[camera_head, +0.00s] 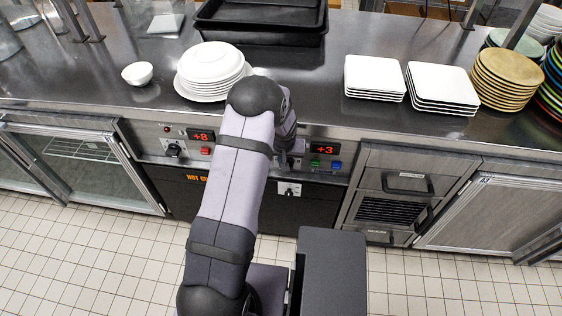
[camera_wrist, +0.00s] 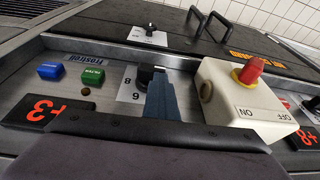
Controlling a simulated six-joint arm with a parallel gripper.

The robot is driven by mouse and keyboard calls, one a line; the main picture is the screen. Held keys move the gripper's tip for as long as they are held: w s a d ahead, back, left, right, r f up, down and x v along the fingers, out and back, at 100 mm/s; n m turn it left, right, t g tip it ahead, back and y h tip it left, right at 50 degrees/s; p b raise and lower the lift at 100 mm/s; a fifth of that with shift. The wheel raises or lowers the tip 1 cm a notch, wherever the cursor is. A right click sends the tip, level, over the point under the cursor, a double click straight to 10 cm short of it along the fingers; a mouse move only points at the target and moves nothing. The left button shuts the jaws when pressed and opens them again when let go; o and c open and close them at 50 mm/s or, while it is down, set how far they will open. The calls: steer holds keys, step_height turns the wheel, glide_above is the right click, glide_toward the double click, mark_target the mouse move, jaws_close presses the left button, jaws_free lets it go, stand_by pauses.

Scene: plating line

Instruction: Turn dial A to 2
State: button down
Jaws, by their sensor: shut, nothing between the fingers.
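In the wrist view a black dial knob (camera_wrist: 149,77) sits on a pale plate with the numbers 8 and 6 showing. My gripper (camera_wrist: 160,96) is shut and empty, its tips right at this dial and covering part of it. I cannot tell if they touch. A second dial (camera_wrist: 150,32) is on a small plate on the dark front; it shows in the head view too (camera_head: 289,190). Another dial (camera_head: 173,150) is on the left panel in the head view. No letter A is legible. In the head view my arm hides most of the gripper.
A white box (camera_wrist: 238,100) with a red knob stands close beside the gripper. Displays read +3 (camera_head: 325,149) and +8 (camera_head: 200,135). Green (camera_head: 315,163) and blue (camera_head: 336,165) buttons are near the +3. Stacked plates (camera_head: 210,70) stand on the counter above.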

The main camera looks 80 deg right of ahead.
steer(key=shift+s+a+f, duration=0.1)
steer(key=shift+a+f, duration=0.3)
steer(key=w+a+r+p, duration=0.1)
steer(key=w+a+r, duration=0.1)
steer(key=r, duration=1.1)
steer(key=shift+w+r, duration=0.4)
steer(key=shift+w, duration=0.3)
